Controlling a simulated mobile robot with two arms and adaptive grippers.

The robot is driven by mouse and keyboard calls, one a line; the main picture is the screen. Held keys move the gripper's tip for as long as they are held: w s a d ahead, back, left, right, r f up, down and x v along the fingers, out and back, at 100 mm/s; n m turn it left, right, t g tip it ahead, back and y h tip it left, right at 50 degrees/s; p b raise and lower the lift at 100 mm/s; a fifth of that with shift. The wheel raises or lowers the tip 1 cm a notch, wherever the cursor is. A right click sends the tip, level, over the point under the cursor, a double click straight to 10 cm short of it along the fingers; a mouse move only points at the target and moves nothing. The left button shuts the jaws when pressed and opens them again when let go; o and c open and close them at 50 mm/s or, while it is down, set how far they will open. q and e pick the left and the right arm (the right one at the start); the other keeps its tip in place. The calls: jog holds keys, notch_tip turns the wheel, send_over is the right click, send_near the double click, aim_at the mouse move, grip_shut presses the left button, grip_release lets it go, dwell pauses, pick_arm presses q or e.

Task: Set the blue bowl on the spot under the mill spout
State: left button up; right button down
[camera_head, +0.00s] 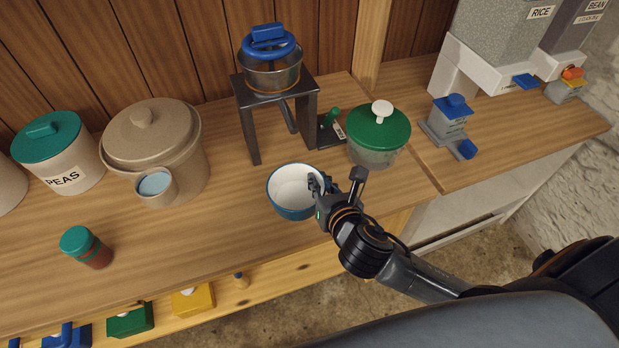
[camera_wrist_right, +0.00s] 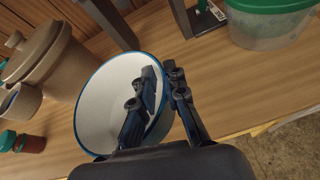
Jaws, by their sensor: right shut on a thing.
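The blue bowl (camera_head: 292,208), blue outside and white inside, is in front of the mill. My right gripper (camera_head: 326,187) is shut on its right rim, one finger inside and one outside, as the right wrist view shows for the bowl (camera_wrist_right: 104,98) and gripper (camera_wrist_right: 163,80). I cannot tell whether the bowl touches the counter. The mill (camera_head: 272,72) is a metal hopper with a blue top on a dark stand. Its spout (camera_head: 289,117) points down between the stand's legs. The wood under the spout is bare and the bowl is nearer to me than it. My left gripper is out of view.
A green-lidded tub (camera_head: 378,138) stands right of the mill, close to my gripper. A beige crock (camera_head: 150,135) with a small cup (camera_head: 157,188) and a green-capped jar (camera_head: 86,248) are on the left. The counter (camera_head: 190,235) is clear left of the bowl.

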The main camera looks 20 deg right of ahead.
jog(key=w+d+f, duration=0.1)
jog(key=w+f, duration=0.1)
jog(key=w, duration=0.1)
jog(key=w+d+f, duration=0.1)
jog(key=w+f, duration=0.2)
jog(key=w+d+f, duration=0.1)
jog(key=w+f, duration=0.2)
jog(key=w, duration=0.1)
jog(key=shift+d+f, duration=0.1)
jog(key=shift+d, duration=0.25)
jog(key=shift+w+d+f, duration=0.1)
jog(key=shift+w+f, duration=0.05)
jog(key=shift+f, duration=1.6)
jog(key=shift+f, duration=0.2)
jog(key=c, duration=1.4)
grip_release()
jog(key=shift+r, duration=0.1)
